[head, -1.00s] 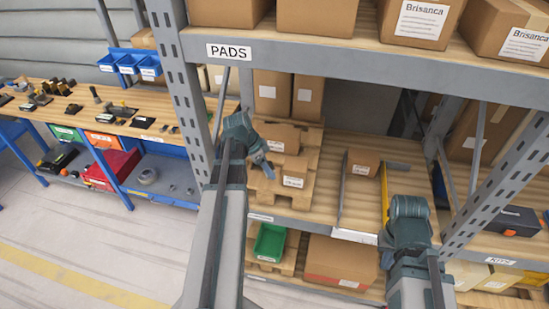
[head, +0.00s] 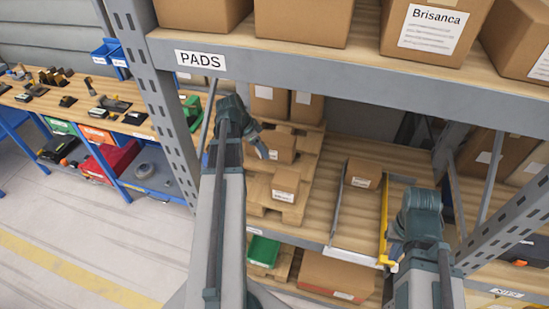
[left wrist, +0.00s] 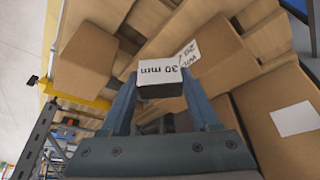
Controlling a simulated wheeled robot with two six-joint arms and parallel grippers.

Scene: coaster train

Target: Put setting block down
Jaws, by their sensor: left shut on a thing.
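The setting block (left wrist: 160,78), a small dark block with a white "30 mm" label, is between the fingers of my left gripper (left wrist: 163,95) in the left wrist view. In the head view my left gripper (head: 264,152) is in front of the cardboard boxes on the wooden pallet (head: 262,205). The block cannot be made out there. My right gripper (head: 392,260) is low at the right, close to the yellow bar (head: 384,215) on the shelf front. Its fingers are too small and hidden to judge.
A small carton (head: 285,184) sits on the pallet, with another carton (head: 282,146) behind it. A carton (head: 362,173) stands between the metal guide (head: 337,205) and the yellow bar. Rack uprights (head: 155,90) and the PADS beam (head: 330,72) bound the bay.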

